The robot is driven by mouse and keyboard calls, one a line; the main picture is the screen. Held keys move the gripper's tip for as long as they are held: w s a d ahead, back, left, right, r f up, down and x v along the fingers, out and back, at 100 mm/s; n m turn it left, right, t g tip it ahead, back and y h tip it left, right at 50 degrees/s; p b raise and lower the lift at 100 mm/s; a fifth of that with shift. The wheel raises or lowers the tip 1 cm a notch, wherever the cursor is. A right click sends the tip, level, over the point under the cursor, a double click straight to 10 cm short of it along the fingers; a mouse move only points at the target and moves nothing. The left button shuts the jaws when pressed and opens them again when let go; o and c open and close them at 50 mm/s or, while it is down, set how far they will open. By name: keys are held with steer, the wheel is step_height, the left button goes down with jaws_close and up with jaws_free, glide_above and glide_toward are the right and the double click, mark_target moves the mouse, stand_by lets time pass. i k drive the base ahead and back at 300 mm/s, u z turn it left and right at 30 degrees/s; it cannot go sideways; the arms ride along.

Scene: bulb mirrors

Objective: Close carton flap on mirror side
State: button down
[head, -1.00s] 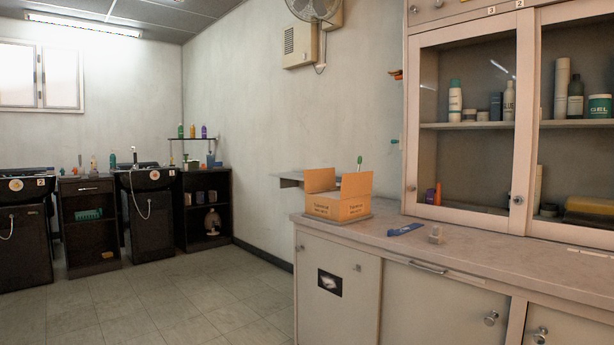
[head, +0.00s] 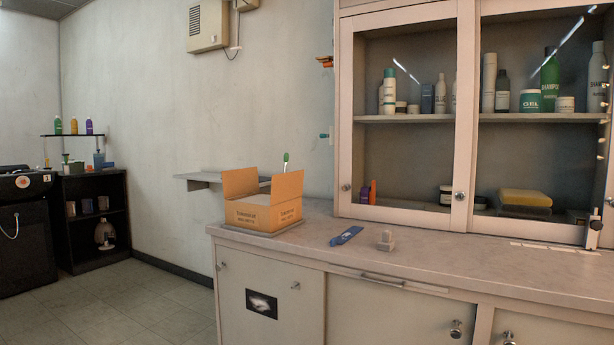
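A small orange-brown carton (head: 255,215) with dark print stands on the left end of the counter. Two of its flaps stand up: one at the left (head: 240,183) and one at the right (head: 287,187). The carton's opening shows between them. The carton rests on a thin flat grey piece at the counter edge. My gripper is not in view. No mirror can be made out for certain in this view.
The counter (head: 400,245) holds a blue object (head: 346,235) and a small grey block (head: 385,241) right of the carton. A glass-fronted cabinet (head: 465,209) with bottles stands behind. A wall shelf (head: 205,179) is beyond the carton. Floor at left (head: 140,305) is clear.

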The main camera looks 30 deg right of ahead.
mark_target(285, 187)
steer(key=z, duration=0.7)
steer(key=i, duration=0.8)
steer(key=z, duration=0.75)
